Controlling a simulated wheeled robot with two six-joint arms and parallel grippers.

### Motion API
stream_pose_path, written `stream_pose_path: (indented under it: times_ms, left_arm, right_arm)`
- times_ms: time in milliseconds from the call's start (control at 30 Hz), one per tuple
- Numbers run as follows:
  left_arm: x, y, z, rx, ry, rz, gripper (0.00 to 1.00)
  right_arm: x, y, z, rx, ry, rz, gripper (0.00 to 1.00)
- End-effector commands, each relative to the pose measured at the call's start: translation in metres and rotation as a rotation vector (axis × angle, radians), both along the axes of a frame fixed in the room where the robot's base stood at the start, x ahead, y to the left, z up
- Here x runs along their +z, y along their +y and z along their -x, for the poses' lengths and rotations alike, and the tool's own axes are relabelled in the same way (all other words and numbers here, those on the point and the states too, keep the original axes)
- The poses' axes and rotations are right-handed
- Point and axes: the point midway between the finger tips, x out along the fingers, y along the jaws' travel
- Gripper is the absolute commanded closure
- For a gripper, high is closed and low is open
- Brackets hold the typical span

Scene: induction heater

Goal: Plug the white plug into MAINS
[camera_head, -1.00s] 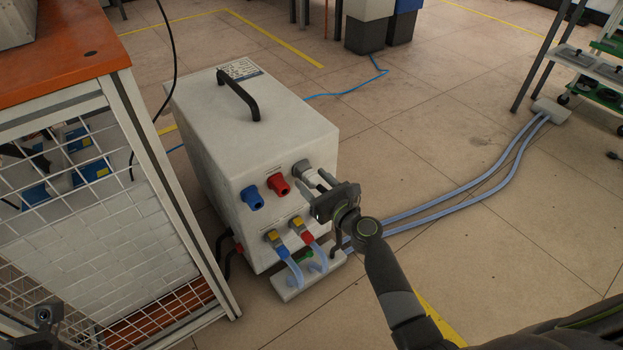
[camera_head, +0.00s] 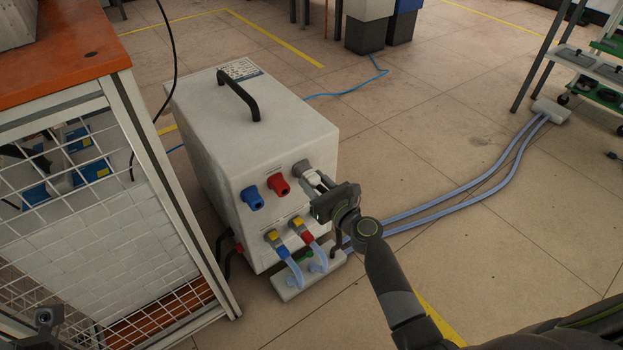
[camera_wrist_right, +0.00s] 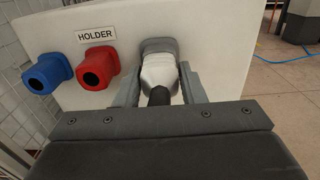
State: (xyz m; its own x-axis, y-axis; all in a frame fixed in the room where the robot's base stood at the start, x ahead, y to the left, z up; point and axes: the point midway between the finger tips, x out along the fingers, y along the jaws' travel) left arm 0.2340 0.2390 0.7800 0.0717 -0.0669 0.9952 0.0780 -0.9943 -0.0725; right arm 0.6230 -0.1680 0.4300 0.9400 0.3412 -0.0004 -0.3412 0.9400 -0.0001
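The white plug (camera_wrist_right: 160,72) is at the front of the grey socket (camera_wrist_right: 158,46) on the white cabinet, lined up with it and apparently at its mouth. I cannot tell how deep it sits. Its dark cable end points toward my wrist. My right gripper (camera_wrist_right: 160,88) has one finger along each side of the plug, close against it. In the head view this gripper (camera_head: 322,184) reaches in from the lower right and partly covers the plug. No MAINS label is readable. Of my left arm, only a dark part shows at the lower left edge; its fingers cannot be made out.
Blue hoses (camera_head: 440,207) cross the floor. A wire-mesh bench (camera_head: 75,85) stands close left. The floor to the right is mostly open.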

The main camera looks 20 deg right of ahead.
Motion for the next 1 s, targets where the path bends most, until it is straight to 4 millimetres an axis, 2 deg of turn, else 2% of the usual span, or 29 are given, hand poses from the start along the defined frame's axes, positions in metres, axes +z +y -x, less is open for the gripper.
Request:
stream_pose_path:
  times_ms: [33, 267, 1000]
  left_arm:
    - [0.000, 0.000, 0.000, 0.000, -0.002, 0.000, 0.64]
    - [0.002, 0.000, 0.000, -0.003, -0.011, 0.002, 0.64]
    - [0.005, 0.000, 0.000, 0.004, -0.002, 0.009, 0.64]
  right_arm:
    - [0.000, 0.000, 0.000, 0.000, 0.000, 0.000, 0.70]
    - [0.000, 0.000, 0.000, 0.000, 0.000, 0.000, 1.00]
    - [0.000, -0.008, 0.023, -0.001, 0.000, 0.000, 1.00]
